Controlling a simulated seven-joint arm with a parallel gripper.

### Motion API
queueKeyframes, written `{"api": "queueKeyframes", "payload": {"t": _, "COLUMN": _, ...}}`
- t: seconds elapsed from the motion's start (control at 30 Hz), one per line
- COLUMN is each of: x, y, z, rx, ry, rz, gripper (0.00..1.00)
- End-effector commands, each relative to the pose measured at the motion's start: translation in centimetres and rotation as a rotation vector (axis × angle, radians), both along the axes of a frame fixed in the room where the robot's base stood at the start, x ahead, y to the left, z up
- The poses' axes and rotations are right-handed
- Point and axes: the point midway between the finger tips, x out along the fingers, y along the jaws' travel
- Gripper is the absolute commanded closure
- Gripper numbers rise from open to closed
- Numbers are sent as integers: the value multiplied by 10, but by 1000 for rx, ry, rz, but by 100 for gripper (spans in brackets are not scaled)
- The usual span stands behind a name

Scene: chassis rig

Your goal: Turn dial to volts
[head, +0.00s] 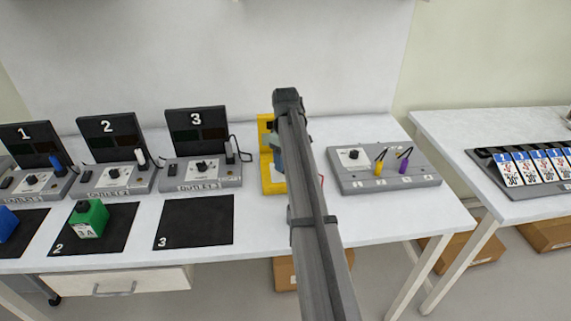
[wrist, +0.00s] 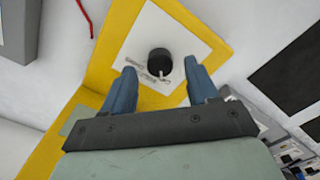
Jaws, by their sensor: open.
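A black dial (wrist: 159,63) with a small light pointer sits on a white plate (wrist: 190,35) on a yellow panel (wrist: 115,35) in the wrist view. Small markings on the plate are too blurred to read. My gripper (wrist: 160,80) is open, with its two blue fingers on either side of the dial's near edge and a visible gap to it. In the head view, the yellow panel (head: 268,178) stands at the back of the table, mostly hidden behind my arm. The dial is hidden there.
A grey box (head: 385,183) with a knob and yellow and purple plugs lies to the right. Several outlet stations, such as outlet 3 (head: 222,177), stand to the left, with black mats (head: 195,222) in front. A red wire (wrist: 84,15) lies near the panel.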

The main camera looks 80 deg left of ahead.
Motion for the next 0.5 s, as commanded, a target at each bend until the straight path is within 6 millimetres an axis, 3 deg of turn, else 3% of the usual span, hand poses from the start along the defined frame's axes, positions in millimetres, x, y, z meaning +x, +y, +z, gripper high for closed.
{"api": "queueKeyframes", "payload": {"t": 0.2, "x": 0, "y": 0, "z": -18, "rx": -1, "ry": 1, "rz": 0, "gripper": 41}}
{"api": "queueKeyframes", "payload": {"t": 0.5, "x": 0, "y": 0, "z": -21, "rx": 0, "ry": 0, "rz": 0, "gripper": 41}}
